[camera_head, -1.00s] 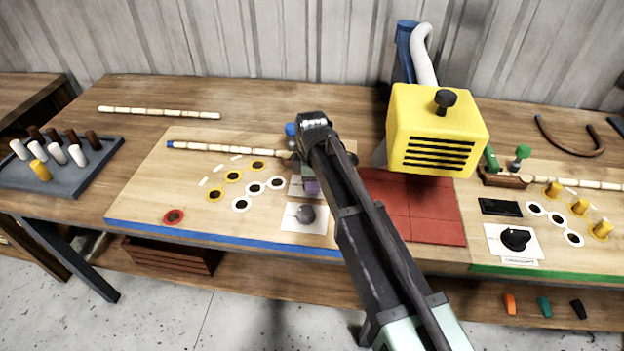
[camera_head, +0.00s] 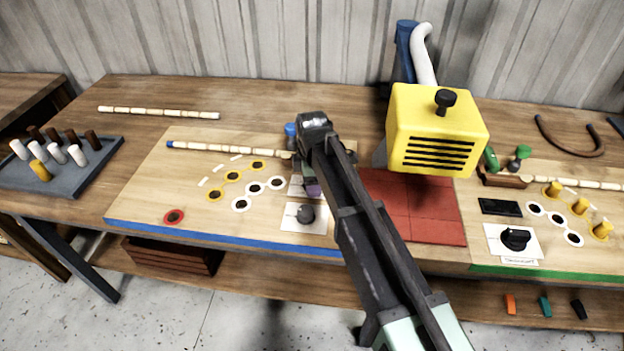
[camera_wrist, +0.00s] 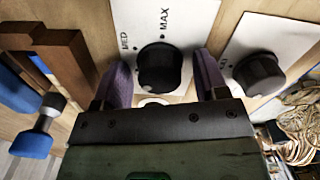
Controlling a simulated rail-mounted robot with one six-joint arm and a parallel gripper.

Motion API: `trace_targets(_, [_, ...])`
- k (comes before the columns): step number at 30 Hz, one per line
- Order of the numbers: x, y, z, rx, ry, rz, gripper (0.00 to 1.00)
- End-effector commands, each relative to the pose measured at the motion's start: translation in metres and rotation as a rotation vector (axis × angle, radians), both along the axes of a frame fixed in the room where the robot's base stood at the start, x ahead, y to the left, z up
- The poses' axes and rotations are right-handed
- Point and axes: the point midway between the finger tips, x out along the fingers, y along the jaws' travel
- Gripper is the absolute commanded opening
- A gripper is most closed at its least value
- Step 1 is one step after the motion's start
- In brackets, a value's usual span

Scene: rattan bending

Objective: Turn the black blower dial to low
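The black blower dial (camera_wrist: 160,68) sits on a white plate (camera_wrist: 180,18) marked MED and MAX in the wrist view. The lower part of the plate is hidden behind my gripper, and no LOW mark shows. I cannot tell which mark the dial points to. My gripper (camera_wrist: 162,80) is open, with one purple fingertip on each side of the dial and a visible gap on both sides. In the head view my gripper (camera_head: 312,188) is over this plate, and my arm hides the dial there.
A grey dial (camera_wrist: 258,73) on its own white plate is close to the right fingertip; it also shows in the head view (camera_head: 306,214). A wooden block (camera_wrist: 68,60) and a blue-ended knob (camera_wrist: 35,140) are at left. The yellow blower (camera_head: 437,125) stands right of my arm.

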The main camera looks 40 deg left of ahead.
Motion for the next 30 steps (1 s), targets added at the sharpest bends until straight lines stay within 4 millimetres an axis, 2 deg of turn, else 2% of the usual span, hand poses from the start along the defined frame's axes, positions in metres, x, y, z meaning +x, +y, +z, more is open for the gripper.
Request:
trace_targets(5, [0.000,0.000,0.001,0.000,0.000,0.000,0.67])
trace_targets(8, [0.000,0.000,0.008,0.000,0.000,0.000,0.67])
trace_targets(11, [0.000,0.000,0.024,0.000,0.000,0.000,0.67])
trace_targets(18, [0.000,0.000,0.085,0.000,0.000,0.000,0.67])
trace_targets(21, [0.000,0.000,0.104,0.000,0.000,0.000,0.67])
trace_targets(24, [0.000,0.000,0.112,0.000,0.000,0.000,0.67])
trace_targets(30, [0.000,0.000,0.108,0.000,0.000,0.000,0.67])
